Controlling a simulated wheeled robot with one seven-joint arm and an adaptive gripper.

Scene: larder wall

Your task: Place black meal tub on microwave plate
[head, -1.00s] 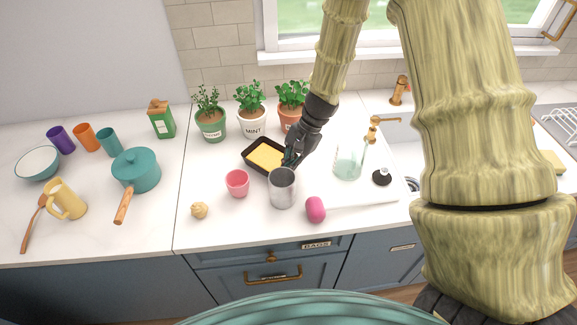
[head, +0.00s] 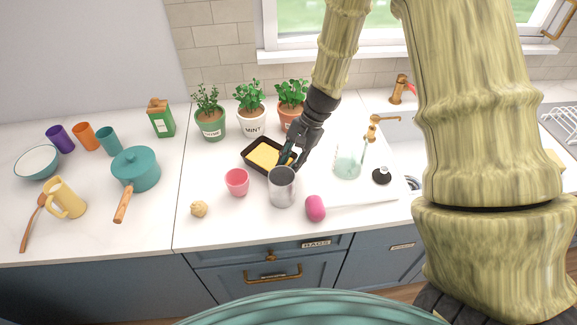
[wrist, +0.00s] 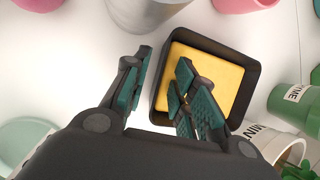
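The black meal tub (head: 254,167) is a dark square tray with yellow food in it, on the white counter in front of the potted herbs. In the wrist view the tub (wrist: 252,76) lies right of centre. My gripper (head: 288,162) is at the tub's right side, low over the counter. In the wrist view my gripper (wrist: 163,62) is open. One finger is outside the tub's left wall and the other is over the yellow food, with the wall between them. I cannot tell whether either finger touches it. No microwave plate is visible in these frames.
A grey metal cup (head: 282,188) stands close in front of my gripper, with a pink cup (head: 237,182) to its left and a pink object (head: 315,208) to its right. Herb pots (head: 251,122) stand behind. A glass dispenser (head: 348,162) is to the right.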

